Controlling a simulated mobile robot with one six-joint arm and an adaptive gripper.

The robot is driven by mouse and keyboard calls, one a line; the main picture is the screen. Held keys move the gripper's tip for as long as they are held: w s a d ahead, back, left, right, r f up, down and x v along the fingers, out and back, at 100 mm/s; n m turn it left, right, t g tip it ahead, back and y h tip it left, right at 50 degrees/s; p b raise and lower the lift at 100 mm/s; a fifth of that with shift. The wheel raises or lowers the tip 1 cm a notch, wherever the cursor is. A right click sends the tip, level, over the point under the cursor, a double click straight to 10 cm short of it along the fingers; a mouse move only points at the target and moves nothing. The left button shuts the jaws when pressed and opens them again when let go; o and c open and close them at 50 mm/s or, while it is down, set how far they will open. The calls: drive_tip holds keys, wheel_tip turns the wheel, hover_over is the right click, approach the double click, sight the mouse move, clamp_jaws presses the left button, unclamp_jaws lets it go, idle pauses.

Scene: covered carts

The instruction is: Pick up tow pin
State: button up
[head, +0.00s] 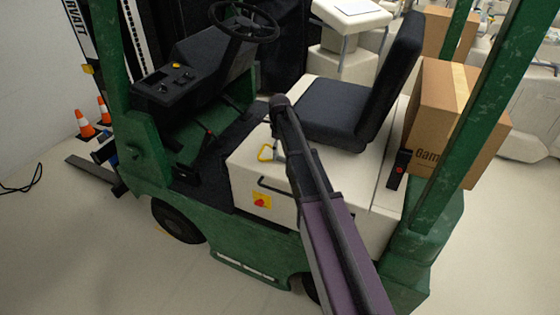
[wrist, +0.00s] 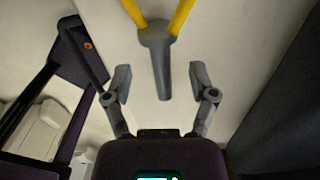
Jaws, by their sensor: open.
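The tow pin (wrist: 157,58) has a yellow looped handle and a grey shaft. In the wrist view it lies on a pale surface, its shaft pointing down between the fingers. In the head view its yellow handle (head: 265,153) shows on the white seat base of the green forklift, beside the end of my arm. My gripper (wrist: 160,83) is open, with one finger on each side of the grey shaft. I see a gap between each finger and the shaft. Whether the fingers touch the surface cannot be told.
The dark seat (head: 325,112) stands right behind the pin. A steering wheel (head: 243,22) and console (head: 165,85) are on the left. A cardboard box (head: 440,110) sits on the back of the forklift. Green posts rise at both sides. Orange cones (head: 85,122) stand on the floor at left.

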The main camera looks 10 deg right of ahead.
sight(280, 158)
idle(0.3)
drive_tip(key=shift+s+f+b, duration=0.1)
drive_tip(key=shift+f+b, duration=2.5)
drive_tip(key=shift+b, duration=0.05)
clamp_jaws()
